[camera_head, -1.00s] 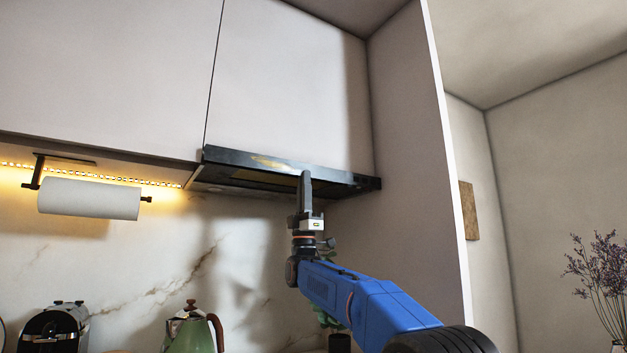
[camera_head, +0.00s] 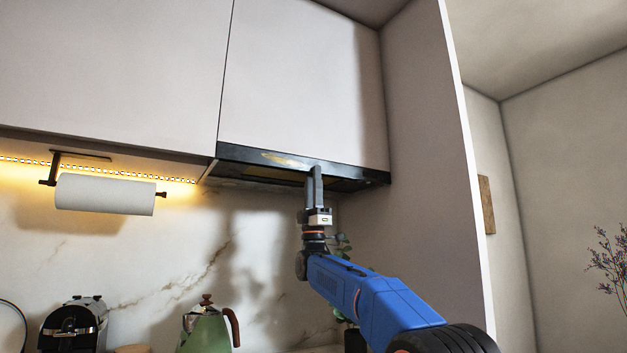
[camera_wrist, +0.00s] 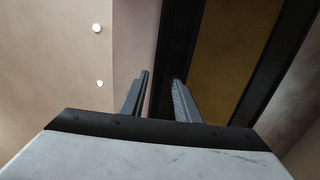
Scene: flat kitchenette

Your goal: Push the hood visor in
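The hood visor (camera_head: 250,157) is a dark, glossy strip under the white upper cabinet. In the head view its front face sits nearly flush with the cabinet door above. My gripper (camera_head: 315,169) points upward at the visor's lower front edge, right of its middle, and a finger overlaps the front face. In the wrist view the two fingers (camera_wrist: 161,76) stand apart with a gap between them. The visor's dark edge (camera_wrist: 178,40) runs up the view behind that gap, with the brown hood underside (camera_wrist: 235,50) to its right. Whether the fingertips touch the visor is unclear.
A paper towel roll (camera_head: 105,194) hangs under the cabinet at left. A green kettle (camera_head: 205,330) and a coffee machine (camera_head: 75,325) stand below. A tall side panel (camera_head: 425,150) closes off the right side of the hood.

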